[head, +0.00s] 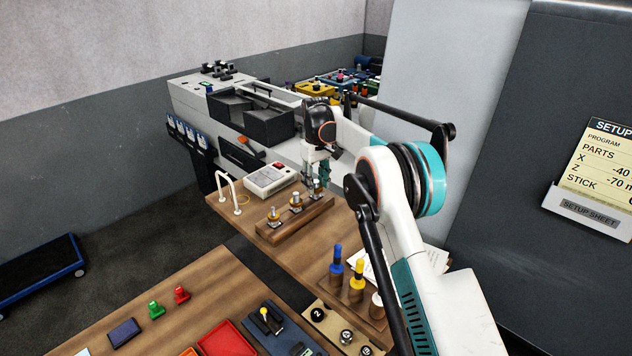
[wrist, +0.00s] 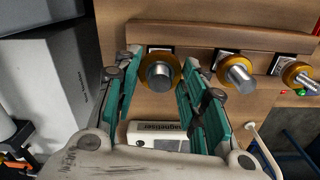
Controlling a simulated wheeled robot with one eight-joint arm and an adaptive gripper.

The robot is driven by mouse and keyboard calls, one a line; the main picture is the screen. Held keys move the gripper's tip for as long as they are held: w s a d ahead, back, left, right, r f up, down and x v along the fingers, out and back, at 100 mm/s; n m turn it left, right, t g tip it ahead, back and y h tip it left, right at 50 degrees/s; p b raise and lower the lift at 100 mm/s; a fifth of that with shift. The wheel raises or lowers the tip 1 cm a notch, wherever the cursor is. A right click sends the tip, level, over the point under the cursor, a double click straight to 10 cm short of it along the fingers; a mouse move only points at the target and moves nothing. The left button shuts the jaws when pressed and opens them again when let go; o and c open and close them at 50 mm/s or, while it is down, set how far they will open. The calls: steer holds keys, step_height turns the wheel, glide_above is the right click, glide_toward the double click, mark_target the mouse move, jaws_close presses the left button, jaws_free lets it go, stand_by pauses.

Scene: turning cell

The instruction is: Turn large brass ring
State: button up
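The large brass ring (wrist: 175,63) sits around a silver post on the wooden block (wrist: 230,33). In the wrist view it lies between the teal fingers of my gripper (wrist: 161,68). The fingers are spread, one on each side of the ring; I cannot tell whether they touch it. In the head view my gripper (head: 318,172) points down over the right end of the block, partly covering the ring there. A middle brass ring (head: 296,205) and another brass ring (head: 273,219) stand on the same block, clear of my gripper.
A white bent rail (head: 238,192) stands left of the block. Handled tools, one blue (head: 336,262) and one yellow (head: 357,283), stand nearer on the bench. A grey machine (head: 190,95) stands behind.

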mark_target(316, 181)
steer(key=shift+m, duration=0.3)
steer(key=shift+f+m+b, duration=0.1)
steer(key=shift+m+b, duration=1.05)
steer(key=shift+m, duration=0.05)
steer(key=shift+m+b, duration=0.65)
steer(key=shift+m, duration=1.05)
steer(key=o, duration=1.1)
steer(key=shift+c, duration=0.2)
step_height(316, 181, up, 12)
